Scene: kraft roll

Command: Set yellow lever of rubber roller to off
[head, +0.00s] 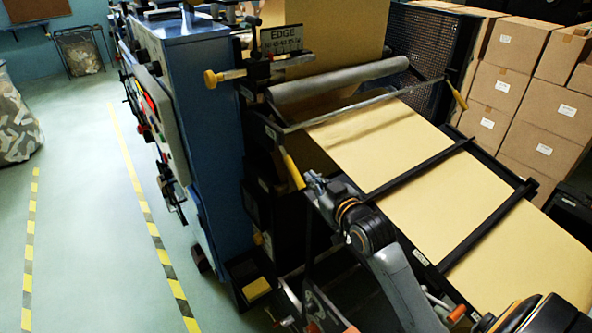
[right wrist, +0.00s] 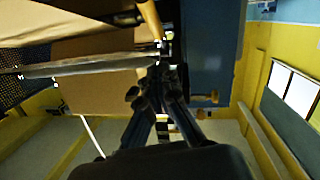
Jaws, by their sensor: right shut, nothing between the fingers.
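The grey rubber roller (head: 340,80) lies across the machine over the kraft paper. A clear bar (head: 370,103) runs in front of it. A yellow lever (head: 292,170) points down at the bar's left end, and another yellow lever (head: 457,95) is at its right end. My right gripper (head: 311,179) is shut and empty, close to the right of the left-hand lever in the head view; contact cannot be told. In the right wrist view the shut fingers (right wrist: 160,82) point towards the bar end, with a yellow lever (right wrist: 151,20) beyond them. My left gripper is not in view.
The blue machine cabinet (head: 205,110) stands left of the levers. A yellow knob (head: 211,78) sticks out near the EDGE plate (head: 282,38). Dark rails (head: 420,165) cross the sloping kraft web (head: 450,200). Cardboard boxes (head: 515,90) stack at right; the left floor is open.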

